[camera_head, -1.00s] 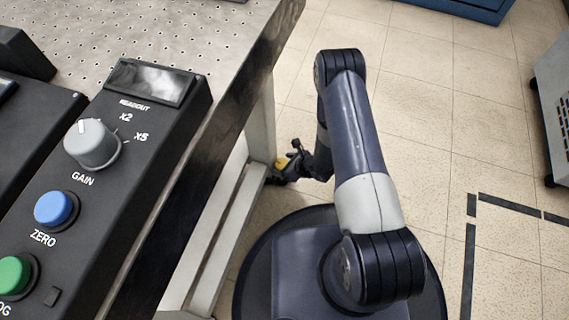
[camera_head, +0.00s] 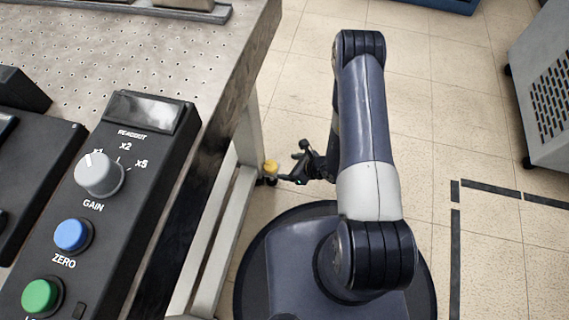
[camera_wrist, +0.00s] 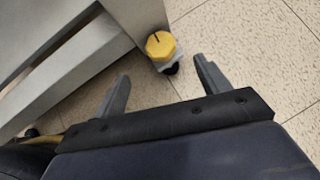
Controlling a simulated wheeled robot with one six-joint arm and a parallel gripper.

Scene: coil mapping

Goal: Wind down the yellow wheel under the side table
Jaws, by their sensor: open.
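The yellow wheel (camera_head: 270,167) sits low at the foot of the side table's leg, just above a dark caster. In the wrist view the yellow wheel (camera_wrist: 160,45) has a dark line on its top and lies beyond my fingertips, between their directions. My gripper (camera_head: 292,166) is low by the floor, to the right of the wheel and apart from it. In the wrist view my gripper (camera_wrist: 163,72) is open and empty. The side table (camera_head: 240,50) has a perforated metal top and pale legs and lower rails.
A black control box (camera_head: 120,190) with a gain knob, a blue button and a green button is on the table's near part. A grey cabinet (camera_head: 545,90) stands at the right. Tiled floor (camera_head: 450,110) is clear between; dark tape (camera_head: 455,250) marks it.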

